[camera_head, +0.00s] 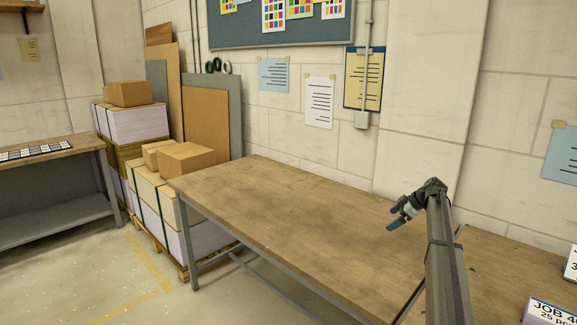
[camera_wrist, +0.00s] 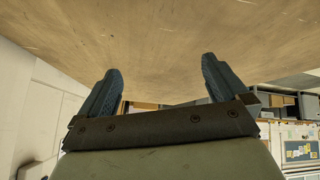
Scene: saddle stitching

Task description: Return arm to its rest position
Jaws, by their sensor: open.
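My gripper (camera_head: 397,218) is at the end of my arm, above the right part of the wooden workbench (camera_head: 270,205) in the head view. Its two dark fingers point left in the picture. In the wrist view my gripper (camera_wrist: 160,82) shows its two fingers spread wide apart with nothing between them. The wooden bench top (camera_wrist: 160,35) fills the upper part of that view. The gripper looks clear of the bench, but the exact gap cannot be told.
The bench top left of my gripper is bare. White job boxes (camera_head: 545,312) stand at the lower right. Cartons (camera_head: 186,160) and stacked paper sit on a pallet beyond the bench's left end. The wall (camera_head: 420,90) runs behind the bench.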

